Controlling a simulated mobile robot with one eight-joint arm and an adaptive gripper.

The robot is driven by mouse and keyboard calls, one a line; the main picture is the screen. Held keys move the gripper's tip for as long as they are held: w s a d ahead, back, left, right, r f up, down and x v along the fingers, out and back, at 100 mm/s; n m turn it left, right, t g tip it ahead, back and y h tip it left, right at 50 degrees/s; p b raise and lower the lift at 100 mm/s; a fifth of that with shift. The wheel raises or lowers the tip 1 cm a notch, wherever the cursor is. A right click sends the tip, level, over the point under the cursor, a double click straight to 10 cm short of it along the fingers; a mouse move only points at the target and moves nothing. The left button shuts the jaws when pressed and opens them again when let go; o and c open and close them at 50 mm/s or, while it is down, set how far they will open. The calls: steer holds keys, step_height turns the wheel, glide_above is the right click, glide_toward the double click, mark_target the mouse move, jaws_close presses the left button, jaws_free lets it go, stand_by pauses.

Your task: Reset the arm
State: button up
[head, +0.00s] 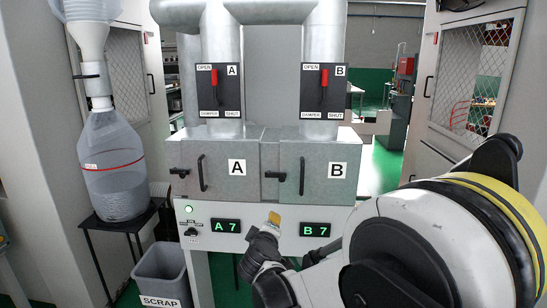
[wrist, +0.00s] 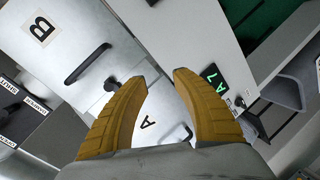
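My gripper (head: 273,217) is in front of the cabinet's lower panel, between the two green displays. In the wrist view its two yellow fingers (wrist: 161,78) are apart, with nothing between them. My white arm fills the lower right of the head view and hides part of the panel. The cabinet has door A (head: 218,185) and door B (head: 318,190), both closed, each with a dark handle. The displays read A 7 (head: 227,226) and B 7 (head: 315,229). Whether the gripper touches the panel I cannot tell.
Damper levers A (head: 214,77) and B (head: 324,77) have red grips at the OPEN end. A scrap bin (head: 163,290) stands at lower left. A large clear bottle (head: 116,165) is on a black stand (head: 125,226). Mesh doors flank both sides.

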steer(key=s+d+r+m+g+h, duration=0.1)
steer(key=s+d+r+m+g, duration=0.15)
steer(key=s+d, duration=0.65)
steer(key=s+d+r+m+g, duration=0.2)
steer(key=s+d+r+m, duration=0.15)
steer(key=s+d, duration=0.5)
steer(key=s+d+f+m+g+y, duration=0.1)
steer(key=s+f+m, duration=0.1)
steer(key=s, duration=0.7)
steer(key=s+d+f+m+g+y, duration=0.1)
steer(key=s+f+m+g, duration=0.1)
steer(key=s, duration=0.8)
steer(key=shift+d+f+m, duration=0.4)
steer(key=shift+f+m, duration=0.4)
steer(key=shift+f, duration=0.1)
stand_by(0.8)
